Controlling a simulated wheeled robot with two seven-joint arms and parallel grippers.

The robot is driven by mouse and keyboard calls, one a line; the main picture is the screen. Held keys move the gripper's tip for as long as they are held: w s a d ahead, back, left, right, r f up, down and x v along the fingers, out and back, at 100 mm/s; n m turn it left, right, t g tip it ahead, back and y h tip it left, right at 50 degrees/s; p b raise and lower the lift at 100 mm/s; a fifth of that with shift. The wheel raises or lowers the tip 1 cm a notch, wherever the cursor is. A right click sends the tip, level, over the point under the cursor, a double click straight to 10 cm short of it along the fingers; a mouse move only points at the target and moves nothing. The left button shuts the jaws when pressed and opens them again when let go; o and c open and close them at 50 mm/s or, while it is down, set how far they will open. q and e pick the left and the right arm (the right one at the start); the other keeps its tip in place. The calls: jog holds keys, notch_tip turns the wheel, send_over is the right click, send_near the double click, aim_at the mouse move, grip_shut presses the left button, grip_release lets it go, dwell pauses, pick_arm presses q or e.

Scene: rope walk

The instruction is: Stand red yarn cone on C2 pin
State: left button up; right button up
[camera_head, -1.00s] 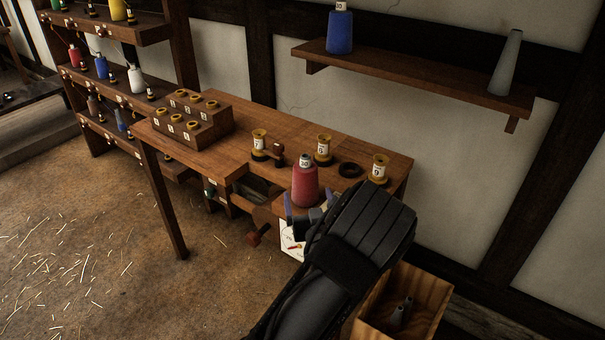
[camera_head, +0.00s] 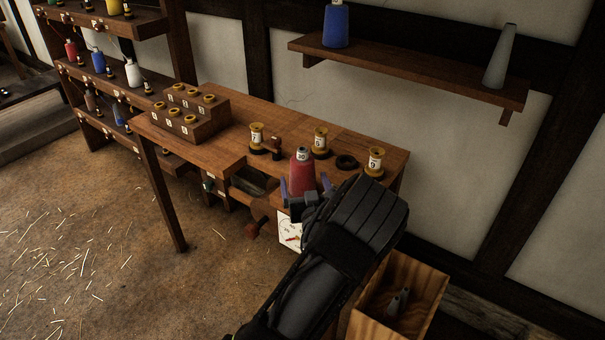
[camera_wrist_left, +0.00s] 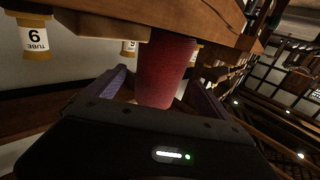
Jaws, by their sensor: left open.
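The red yarn cone (camera_head: 302,178) stands upright at the front edge of the wooden bench (camera_head: 352,140), with a pale label at its top. My left gripper (camera_head: 306,187) is open, one blue finger on each side of the cone's lower part. In the left wrist view the red cone (camera_wrist_left: 163,68) shows between the two spread fingers; I cannot tell whether they touch it. A rack (camera_head: 120,95) at the far left carries several cones on pins. I cannot read which pin is C2. My right gripper is not in view.
Labelled spools (camera_head: 257,136) and a dark ring (camera_head: 346,162) stand behind the cone on the bench. A stepped block (camera_head: 205,117) with several spools is at its left. A wall shelf (camera_head: 415,72) is above. A wooden crate (camera_head: 425,300) stands at lower right. The floor at left is open.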

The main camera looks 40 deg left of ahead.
aim_at(303, 149)
pick_arm(q)
jog(key=p+x, duration=0.1)
jog(key=x, duration=0.3)
jog(key=shift+w, duration=0.1)
dwell(0.4)
jog(key=c, duration=1.8)
jog(key=shift+r, duration=0.1)
jog(key=shift+r, duration=0.1)
notch_tip(303, 149, up, 10)
jog(key=shift+f+b, duration=0.15)
jog(key=shift+b, duration=0.4)
